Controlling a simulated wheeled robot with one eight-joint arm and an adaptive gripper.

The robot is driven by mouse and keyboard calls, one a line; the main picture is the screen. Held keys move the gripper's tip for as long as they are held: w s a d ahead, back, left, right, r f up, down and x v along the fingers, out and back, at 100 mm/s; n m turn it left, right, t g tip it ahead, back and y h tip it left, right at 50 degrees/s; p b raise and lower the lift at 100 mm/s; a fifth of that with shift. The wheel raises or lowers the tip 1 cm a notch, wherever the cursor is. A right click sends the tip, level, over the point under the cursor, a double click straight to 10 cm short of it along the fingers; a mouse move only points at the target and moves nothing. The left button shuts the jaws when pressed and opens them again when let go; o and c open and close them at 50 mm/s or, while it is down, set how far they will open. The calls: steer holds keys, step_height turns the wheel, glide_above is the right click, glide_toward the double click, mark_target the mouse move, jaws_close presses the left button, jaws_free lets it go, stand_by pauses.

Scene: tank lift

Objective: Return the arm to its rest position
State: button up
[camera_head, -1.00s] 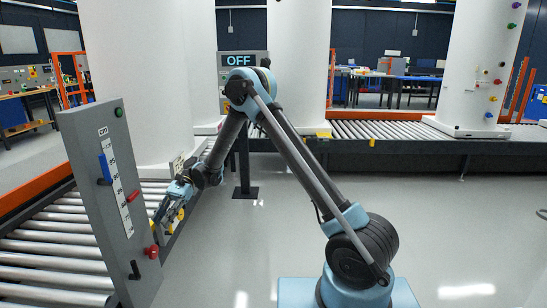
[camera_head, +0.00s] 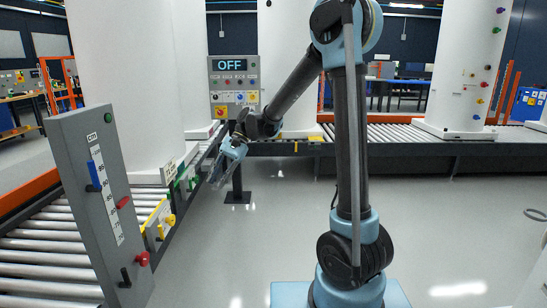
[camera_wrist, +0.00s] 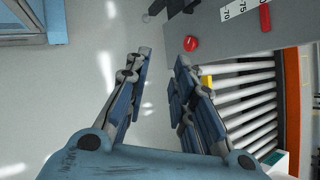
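My gripper (camera_head: 217,180) hangs in free air, right of the grey scale panel and left of my upright arm column. In the wrist view its two fingers (camera_wrist: 162,62) stand apart with nothing between them, so it is open and empty. My arm is bent, with the upper link standing nearly straight up and the forearm sloping down to the left. The grey scale panel (camera_head: 78,165) carries a blue marker, a red marker, a black handle and a red knob (camera_head: 143,258). The red knob also shows in the wrist view (camera_wrist: 191,43), to the right of the fingers.
A roller conveyor (camera_head: 45,245) runs at the left, with a yellow-knobbed part (camera_head: 158,225) at its edge. A control box (camera_head: 234,85) on a stand reads OFF behind my gripper. Large white tanks (camera_head: 120,90) stand behind.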

steer(key=s+d+n+t+h, duration=0.1)
steer(key=s+d+t, duration=0.15)
steer(key=d, duration=0.85)
steer(key=s+d+t+h, duration=0.15)
steer(key=s+d, duration=0.25)
steer(key=d, duration=0.7)
steer(key=s+d+f+n+t+h, duration=0.1)
steer(key=s+d+f+t, duration=0.1)
steer(key=s+d, duration=0.3)
steer(key=s+d+f+t+h, duration=0.2)
steer(key=s+d+f, duration=0.3)
steer(key=d, duration=0.6)
steer(key=shift+d+f+n, duration=0.3)
steer(key=shift+d+n, duration=0.05)
steer(key=shift+n, duration=0.05)
steer(key=shift+s, duration=0.1)
